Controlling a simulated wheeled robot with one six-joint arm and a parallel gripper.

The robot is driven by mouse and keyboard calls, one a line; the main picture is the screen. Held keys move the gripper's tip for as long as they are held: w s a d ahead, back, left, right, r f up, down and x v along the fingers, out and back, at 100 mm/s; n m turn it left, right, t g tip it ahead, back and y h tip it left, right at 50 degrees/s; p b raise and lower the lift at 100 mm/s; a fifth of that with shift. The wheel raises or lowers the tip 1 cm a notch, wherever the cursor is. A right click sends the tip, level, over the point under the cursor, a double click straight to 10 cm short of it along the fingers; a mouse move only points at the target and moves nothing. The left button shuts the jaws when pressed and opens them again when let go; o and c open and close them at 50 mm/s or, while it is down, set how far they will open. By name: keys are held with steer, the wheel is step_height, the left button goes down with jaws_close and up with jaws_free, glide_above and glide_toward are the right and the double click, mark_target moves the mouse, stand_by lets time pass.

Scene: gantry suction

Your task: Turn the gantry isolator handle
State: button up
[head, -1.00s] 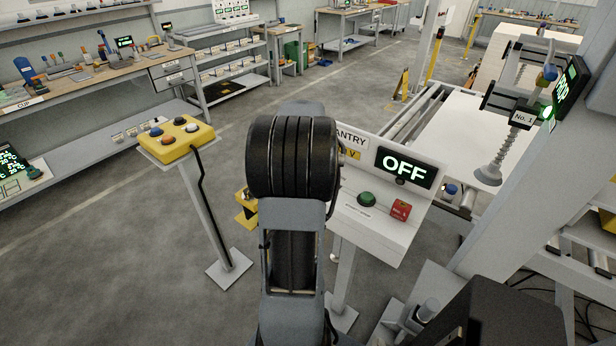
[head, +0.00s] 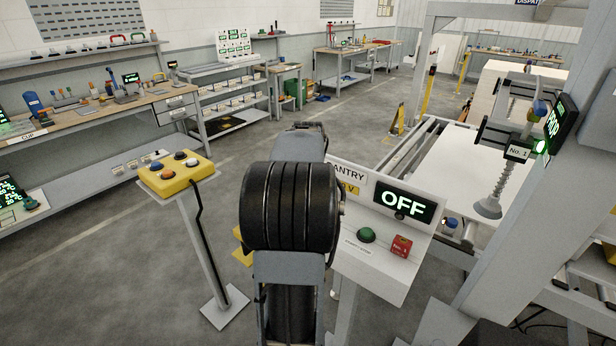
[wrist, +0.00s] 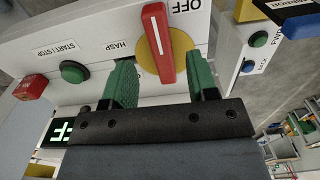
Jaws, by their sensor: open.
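The gantry isolator handle (wrist: 158,45) is a red bar with a white stripe on a yellow round plate (wrist: 178,40). In the wrist view it sits at top centre, near the printed word OFF, its long side running nearly up and down the picture. My gripper (wrist: 163,82) is open, with one green finger on each side of the handle's lower end. I cannot tell whether either finger touches it. In the head view my arm hides the handle and my gripper. The white gantry panel (head: 372,262) there has a lit OFF display (head: 403,205).
The panel also carries a green start/stop button (wrist: 74,72) and a red block (wrist: 30,88) beside it. A yellow button box (head: 177,175) on a post stands left of my arm. A suction cup (head: 487,208) hangs at right. Open floor lies at left.

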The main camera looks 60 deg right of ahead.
step_height(320, 180, up, 8)
stand_by(0.4)
